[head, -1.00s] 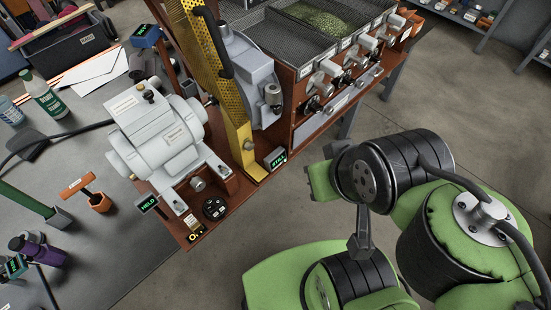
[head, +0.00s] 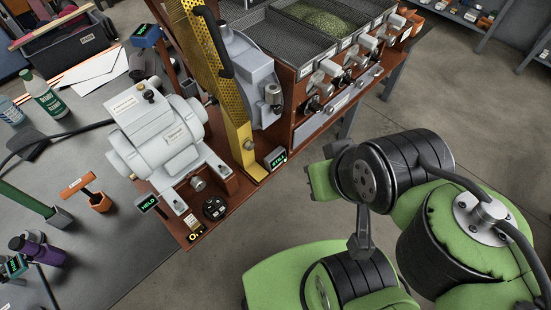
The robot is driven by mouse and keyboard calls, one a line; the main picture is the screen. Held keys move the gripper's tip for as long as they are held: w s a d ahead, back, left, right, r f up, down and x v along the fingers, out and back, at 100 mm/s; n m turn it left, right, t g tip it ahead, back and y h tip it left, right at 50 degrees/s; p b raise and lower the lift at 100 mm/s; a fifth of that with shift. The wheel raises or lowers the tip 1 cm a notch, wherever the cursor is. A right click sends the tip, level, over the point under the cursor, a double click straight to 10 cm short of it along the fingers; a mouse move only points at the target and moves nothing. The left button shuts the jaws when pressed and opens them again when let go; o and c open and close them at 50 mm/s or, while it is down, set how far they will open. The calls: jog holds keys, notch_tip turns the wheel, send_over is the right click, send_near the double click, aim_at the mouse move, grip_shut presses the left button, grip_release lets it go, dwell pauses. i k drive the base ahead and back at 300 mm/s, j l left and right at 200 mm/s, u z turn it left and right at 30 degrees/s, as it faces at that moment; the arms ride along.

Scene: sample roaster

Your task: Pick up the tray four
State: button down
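Wide mesh-bottomed trays lie on top of the brown roaster bench (head: 300,128) at the top of the head view. An empty dark mesh tray (head: 273,37) is on the left, and a tray of green beans (head: 326,20) is to its right. Small white labels run along their front edge, but the numbers are too small to read, so I cannot tell which is tray four. My arm (head: 405,170) is folded at the lower right, apart from the bench. I cannot make out any gripper fingers in the view.
Knobs and spouts (head: 330,80) stick out of the bench front. A yellow perforated guard (head: 225,80) and a grey motor (head: 160,130) stand left of the trays. A grey table (head: 100,225) with bottles is farther left. Open floor (head: 460,110) lies right of the bench.

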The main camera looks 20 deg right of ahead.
aim_at(344, 26)
jog(key=i+l+u, duration=0.7)
jog(key=l+u, duration=0.15)
jog(key=l, duration=0.15)
